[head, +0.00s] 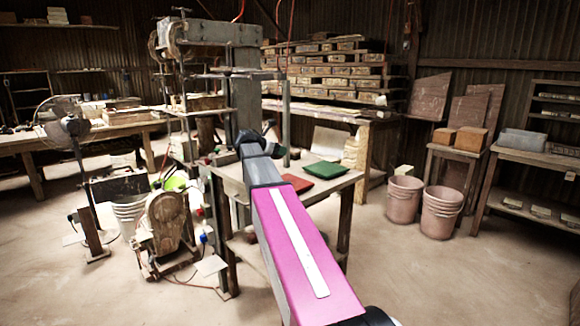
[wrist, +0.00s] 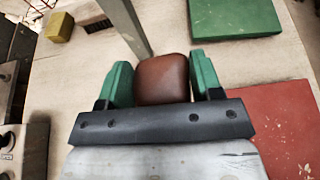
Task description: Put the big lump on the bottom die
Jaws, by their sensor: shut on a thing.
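In the wrist view, a smooth reddish-brown lump (wrist: 163,78) sits between the green fingers of my gripper (wrist: 162,75). Both fingers press against its sides, so the gripper is shut on it. The lump is over the pale worktable (wrist: 75,85); whether it touches the top I cannot tell. In the head view my own arm hides the lump and the fingers. The grey press (head: 245,100) stands behind the arm's end. I cannot make out the bottom die in either view.
A green square (wrist: 235,17) and a red square (wrist: 280,125) lie on the table. A grey post (wrist: 126,22) rises just beyond the lump. A yellow block (wrist: 60,27) and a knobbed control box (wrist: 25,148) are at left. Pink buckets (head: 404,200) stand right of the table.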

